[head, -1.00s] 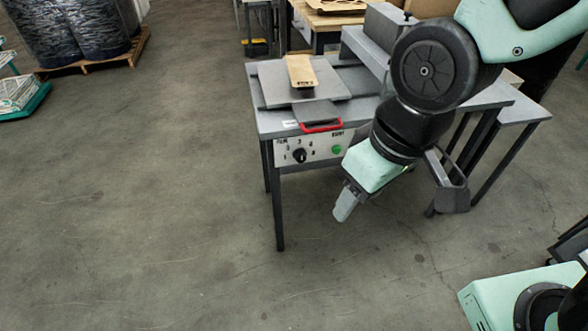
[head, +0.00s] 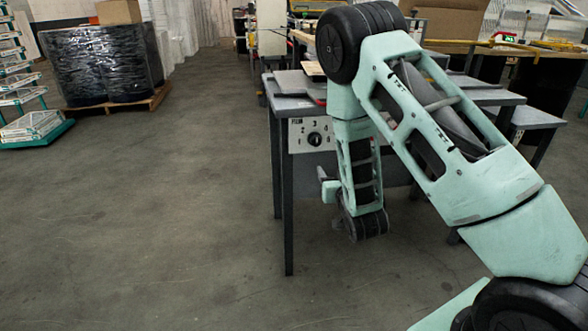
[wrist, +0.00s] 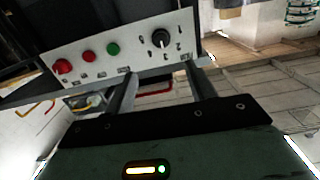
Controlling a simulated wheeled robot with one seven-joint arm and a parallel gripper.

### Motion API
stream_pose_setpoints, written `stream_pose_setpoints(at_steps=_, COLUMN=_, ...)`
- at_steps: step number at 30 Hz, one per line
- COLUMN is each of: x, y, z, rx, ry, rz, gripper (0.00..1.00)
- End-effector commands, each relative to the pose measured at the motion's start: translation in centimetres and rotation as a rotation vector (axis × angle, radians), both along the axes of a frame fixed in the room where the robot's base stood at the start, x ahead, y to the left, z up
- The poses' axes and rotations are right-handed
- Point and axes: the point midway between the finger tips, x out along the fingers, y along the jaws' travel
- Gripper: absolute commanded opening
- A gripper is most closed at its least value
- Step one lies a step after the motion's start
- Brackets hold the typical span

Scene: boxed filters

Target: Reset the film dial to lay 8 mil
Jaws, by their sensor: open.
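The film dial (head: 314,139) is a round black knob with numbers around it, on the white front panel (head: 297,143) of a grey machine table. In the wrist view the dial (wrist: 160,38) sits on the panel's right part, apart from my fingers; its setting is too small to read. My gripper (wrist: 161,70) is open and empty, its two fingers pointing towards the panel below the dial. In the head view my arm covers the panel's right part, and the fingers are hard to make out.
The panel also carries two red buttons (wrist: 88,56) and a green button (wrist: 113,49). The grey table (head: 283,190) has legs near my arm. A wrapped pallet load (head: 105,65) stands far left. The floor (head: 170,220) left of the table is clear.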

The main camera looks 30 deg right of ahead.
Motion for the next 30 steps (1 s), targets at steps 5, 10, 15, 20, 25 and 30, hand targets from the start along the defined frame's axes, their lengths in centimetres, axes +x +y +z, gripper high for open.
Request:
stream_pose_setpoints(at_steps=5, x=0.0, y=-1.2, z=-0.6, rx=-0.033, ry=-0.052, rz=-0.01, gripper=0.55)
stream_pose_setpoints(at_steps=10, x=1.9, y=-1.7, z=-0.4, rx=-0.033, ry=-0.055, rz=-0.009, gripper=0.55)
stream_pose_setpoints(at_steps=15, x=5.2, y=-2.6, z=-0.4, rx=-0.033, ry=-0.055, rz=-0.009, gripper=0.55)
stream_pose_setpoints(at_steps=20, x=8.4, y=-3.6, z=-0.4, rx=-0.033, ry=-0.054, rz=-0.009, gripper=0.55)
stream_pose_setpoints(at_steps=25, x=11.8, y=-4.5, z=-0.5, rx=-0.033, ry=-0.053, rz=-0.008, gripper=0.55)
stream_pose_setpoints(at_steps=30, x=14.5, y=-5.3, z=-0.5, rx=-0.033, ry=-0.052, rz=-0.008, gripper=0.55)
